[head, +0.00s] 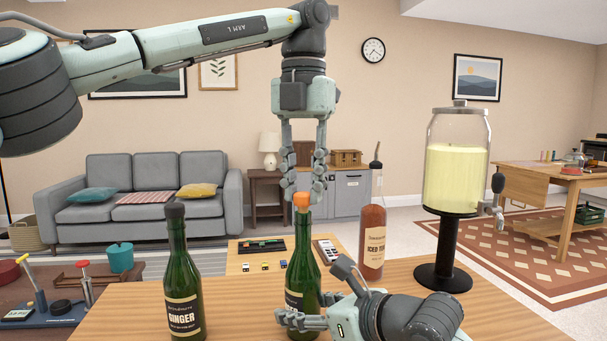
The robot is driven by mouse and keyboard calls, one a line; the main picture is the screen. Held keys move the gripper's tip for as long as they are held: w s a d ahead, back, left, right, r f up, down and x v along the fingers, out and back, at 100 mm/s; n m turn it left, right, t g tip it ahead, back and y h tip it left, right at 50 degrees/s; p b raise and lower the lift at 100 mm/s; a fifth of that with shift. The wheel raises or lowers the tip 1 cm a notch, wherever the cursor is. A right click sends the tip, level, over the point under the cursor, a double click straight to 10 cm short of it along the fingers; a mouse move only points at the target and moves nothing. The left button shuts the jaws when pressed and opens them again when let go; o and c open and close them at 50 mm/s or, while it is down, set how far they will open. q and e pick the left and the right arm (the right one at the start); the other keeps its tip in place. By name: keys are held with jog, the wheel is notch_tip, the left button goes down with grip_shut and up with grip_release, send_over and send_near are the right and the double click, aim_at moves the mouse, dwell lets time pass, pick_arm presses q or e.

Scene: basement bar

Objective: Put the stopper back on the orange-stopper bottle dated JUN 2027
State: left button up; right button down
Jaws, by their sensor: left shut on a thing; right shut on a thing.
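A green bottle (301,256) stands upright on the wooden counter. An orange stopper (301,201) is at its mouth, in line with the neck; I cannot tell whether it is fully seated. My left gripper (303,192) points down from above, shut on the orange stopper. My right gripper (302,316) comes in low from the right, shut on the green bottle's lower body and hiding part of its label. No JUN 2027 date is readable on it. A second green bottle (184,275), labelled GINGER with a dark stopper, stands upright to the left.
On the wooden counter (130,300), an iced tea bottle (372,238) with a pourer stands behind right, and a glass drink dispenser (456,180) on a black stand is farther right. Bare counter lies between the two green bottles. A low table (240,262) with small items is beyond.

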pick_arm(q)
jog(key=shift+f, duration=0.65)
dwell(0.5)
jog(key=o, duration=0.8)
jog(key=shift+o, duration=0.2)
notch_tip(320, 180, up, 8)
jog(key=shift+f, duration=0.2)
pick_arm(e)
jog(key=c, duration=0.6)
grip_release()
